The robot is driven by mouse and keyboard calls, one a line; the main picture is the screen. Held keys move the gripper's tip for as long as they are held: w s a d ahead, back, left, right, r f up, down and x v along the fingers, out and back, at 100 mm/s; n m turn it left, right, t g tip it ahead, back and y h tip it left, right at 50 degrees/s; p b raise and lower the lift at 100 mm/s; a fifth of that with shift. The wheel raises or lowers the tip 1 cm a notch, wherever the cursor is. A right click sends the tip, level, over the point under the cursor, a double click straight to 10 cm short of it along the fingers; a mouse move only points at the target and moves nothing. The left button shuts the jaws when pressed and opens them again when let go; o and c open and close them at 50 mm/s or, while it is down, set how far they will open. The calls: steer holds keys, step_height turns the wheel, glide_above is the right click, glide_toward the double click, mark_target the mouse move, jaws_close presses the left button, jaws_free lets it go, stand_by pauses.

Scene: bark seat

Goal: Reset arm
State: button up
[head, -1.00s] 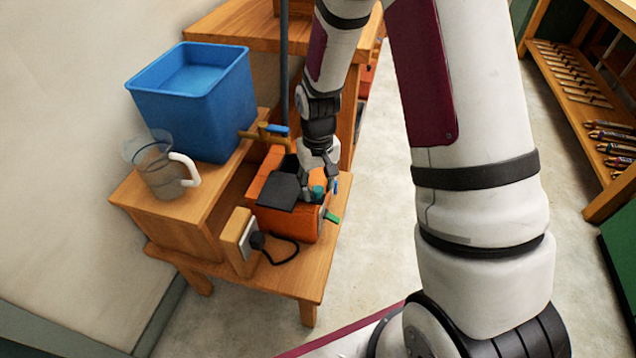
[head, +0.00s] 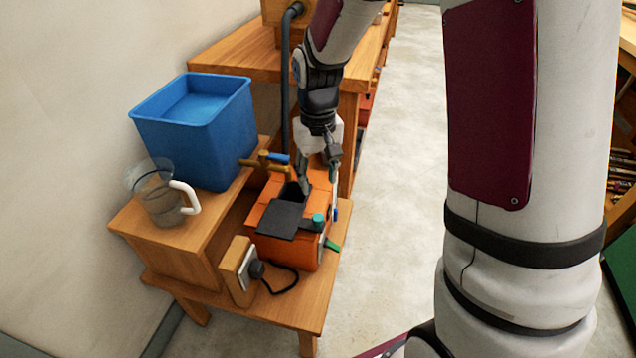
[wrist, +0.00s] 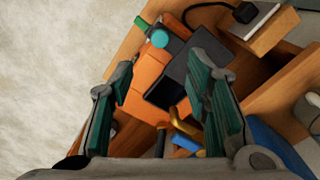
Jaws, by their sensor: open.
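My gripper (head: 319,178) is open and empty above the back right part of an orange box-shaped device (head: 290,250) in the head view. The device has a dark lid or flap (head: 281,220), a teal knob (head: 318,221) and a green part on its right side. In the wrist view my gripper's teal-padded fingers (wrist: 163,90) are spread apart, with the orange device (wrist: 150,78) and the dark flap (wrist: 170,78) seen between and beyond them. I cannot tell whether a finger touches the device.
A blue tub (head: 200,135) and a clear jug (head: 160,195) stand on the raised wooden shelf at left. A brass tap (head: 266,160) is close to my gripper. A black-corded socket box (head: 238,270) stands in front. Floor at right is clear.

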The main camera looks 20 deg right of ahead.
stand_by(0.4)
steer(key=s+r, duration=0.8)
steer(key=s, duration=0.2)
steer(key=s+r, duration=0.8)
steer(key=s, duration=1.3)
step_height(320, 180, up, 20)
steer(key=t+p, duration=0.4)
steer(key=p, duration=1.5)
steer(key=shift+w+a+r, duration=0.2)
steer(key=shift+a+r, duration=0.05)
steer(key=shift+a, duration=0.2)
